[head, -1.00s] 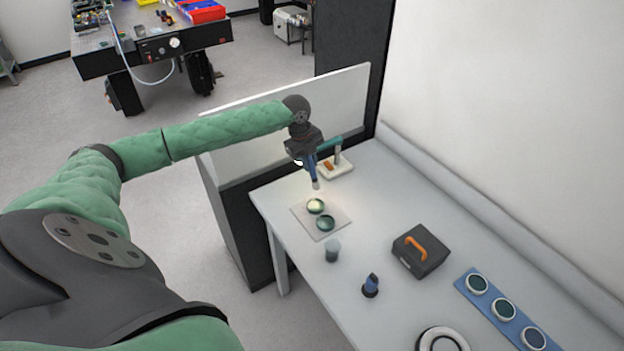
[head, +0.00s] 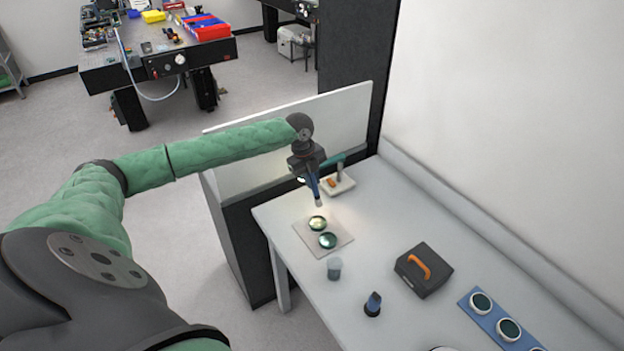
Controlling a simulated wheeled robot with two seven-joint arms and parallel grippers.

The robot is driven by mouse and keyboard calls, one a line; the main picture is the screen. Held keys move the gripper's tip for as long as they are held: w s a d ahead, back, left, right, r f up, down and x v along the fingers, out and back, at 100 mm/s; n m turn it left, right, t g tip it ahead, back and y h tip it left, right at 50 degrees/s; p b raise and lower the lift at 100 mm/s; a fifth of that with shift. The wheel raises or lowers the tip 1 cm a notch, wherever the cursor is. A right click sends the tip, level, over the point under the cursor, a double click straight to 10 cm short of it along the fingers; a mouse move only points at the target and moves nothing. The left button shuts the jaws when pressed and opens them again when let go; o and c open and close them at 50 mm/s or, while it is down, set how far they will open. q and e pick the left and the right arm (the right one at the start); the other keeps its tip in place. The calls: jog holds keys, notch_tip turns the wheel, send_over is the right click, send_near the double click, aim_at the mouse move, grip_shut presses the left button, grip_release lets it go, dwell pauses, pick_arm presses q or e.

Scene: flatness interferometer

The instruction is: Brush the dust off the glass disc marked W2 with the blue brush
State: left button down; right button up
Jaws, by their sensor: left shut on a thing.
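My left gripper (head: 311,180) is shut on the blue brush (head: 315,190), which points down with its pale bristle tip (head: 319,204) just above the farther of two glass discs. This farther disc (head: 317,223) looks bright and yellowish. The nearer disc (head: 327,241) is darker green. Both lie on a light square mat (head: 343,238) at the table's left end. Any marking such as W2 is too small to read, and I cannot tell whether the bristles touch the glass. My right gripper is not in view.
Behind the brush stands a white holder (head: 340,186) with a teal piece. A grey cup (head: 334,268), a dark blue-topped item (head: 373,304), a black case with an orange handle (head: 437,284) and a blue rack of discs (head: 483,317) stand nearer. A white panel (head: 240,165) borders the left.

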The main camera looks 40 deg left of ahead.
aim_at(318, 195)
pick_arm(q)
jog(key=shift+g+y, duration=0.7)
jog(key=shift+y, duration=0.2)
jog(key=shift+w+d+f, duration=0.25)
jog(key=shift+d+f, duration=0.05)
jog(key=shift+f, duration=0.7)
jog(key=shift+w+d+f, duration=0.2)
jog(key=shift+d+f, duration=0.05)
jog(key=shift+f, duration=0.75)
jog(key=shift+w+d+f, duration=0.25)
jog(key=shift+d+f, duration=0.05)
jog(key=shift+f, duration=0.8)
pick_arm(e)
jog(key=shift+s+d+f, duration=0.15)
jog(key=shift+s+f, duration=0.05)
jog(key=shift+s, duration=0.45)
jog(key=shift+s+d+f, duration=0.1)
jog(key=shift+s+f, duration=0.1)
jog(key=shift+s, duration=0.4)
pick_arm(q)
jog(key=shift+f, duration=0.15)
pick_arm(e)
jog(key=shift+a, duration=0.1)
pick_arm(q)
jog(key=shift+f, duration=0.3)
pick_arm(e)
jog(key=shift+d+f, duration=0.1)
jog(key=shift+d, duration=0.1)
